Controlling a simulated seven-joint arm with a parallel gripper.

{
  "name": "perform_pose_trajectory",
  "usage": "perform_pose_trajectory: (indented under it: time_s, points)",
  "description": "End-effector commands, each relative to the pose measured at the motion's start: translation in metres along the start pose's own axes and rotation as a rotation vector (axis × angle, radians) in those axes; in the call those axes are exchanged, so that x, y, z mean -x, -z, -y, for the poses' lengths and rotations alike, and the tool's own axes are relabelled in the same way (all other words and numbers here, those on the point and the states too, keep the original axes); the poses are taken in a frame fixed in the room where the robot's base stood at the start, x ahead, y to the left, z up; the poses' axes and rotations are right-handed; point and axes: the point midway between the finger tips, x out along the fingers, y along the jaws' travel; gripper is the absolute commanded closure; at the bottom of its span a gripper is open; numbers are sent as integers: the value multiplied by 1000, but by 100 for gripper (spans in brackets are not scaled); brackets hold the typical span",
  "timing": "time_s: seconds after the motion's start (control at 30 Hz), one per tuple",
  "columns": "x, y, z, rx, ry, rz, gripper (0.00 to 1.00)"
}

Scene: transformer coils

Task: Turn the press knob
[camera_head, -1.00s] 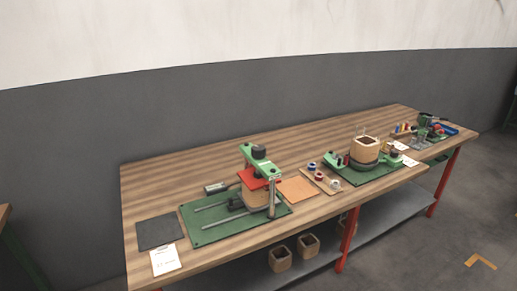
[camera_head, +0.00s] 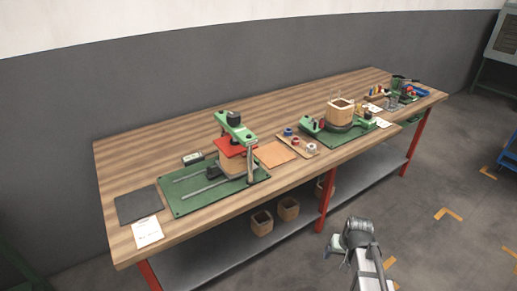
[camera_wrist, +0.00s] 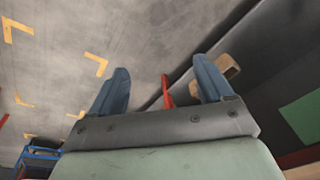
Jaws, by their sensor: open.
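The press (camera_head: 233,134) stands on a green base plate (camera_head: 172,203) toward the left of the wooden bench. It has a green top beam, a red plate and a wooden coil form beneath. The black press knob (camera_head: 233,118) sits on top of the beam. My gripper, seen in the wrist view (camera_wrist: 166,88), is open, with two blue fingers apart and nothing between them but floor and a red bench leg behind. In the head view my arm shows at the lower right, in front of the bench and well away from the press.
The bench (camera_head: 125,165) also carries a winding station with a wooden coil form (camera_head: 340,112), a spool tray (camera_head: 312,150), a black mat (camera_head: 139,204) and a paper card (camera_head: 147,231). Coil forms (camera_head: 288,208) stand on the lower shelf (camera_head: 215,258). Open floor lies in front.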

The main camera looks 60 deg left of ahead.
Motion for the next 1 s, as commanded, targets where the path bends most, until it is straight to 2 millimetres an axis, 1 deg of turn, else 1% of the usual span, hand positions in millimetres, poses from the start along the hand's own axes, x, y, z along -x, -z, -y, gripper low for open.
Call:
perform_pose_trajectory:
  time_s: [0.03, 0.1, 0.17, 0.2, 0.27, 0.3, 0.37, 0.4, 0.47, 0.5, 0.57, 0.6, 0.67, 0.7, 0.77, 0.8, 0.87, 0.9, 1.0]
  points:
    - [13, 22, 18, 21, 13, -26, 20]
    - [32, 44, 41, 44, 30, -57, 20]
    - [49, 62, 61, 59, 47, -83, 20]
    - [61, 74, 75, 67, 60, -100, 20]
    - [80, 90, 95, 76, 79, -126, 20]
    - [93, 101, 110, 79, 94, -142, 20]
    - [113, 117, 131, 79, 117, -165, 20]
    - [127, 127, 145, 77, 133, -180, 20]
    - [149, 142, 166, 69, 159, -201, 20]
    - [164, 151, 181, 61, 179, -214, 20]
    - [188, 164, 202, 43, 208, -231, 20]
    - [204, 173, 216, 28, 230, -241, 20]
    - [228, 185, 235, 0, 263, -253, 20]
    - [244, 192, 248, -22, 287, -259, 20]
    - [269, 203, 266, -62, 322, -265, 20]
    - [286, 211, 276, -94, 349, -267, 20]
    - [312, 224, 291, -155, 390, -264, 20]
    - [330, 233, 300, -205, 420, -259, 20]
    - [371, 256, 317, -371, 503, -219, 20]
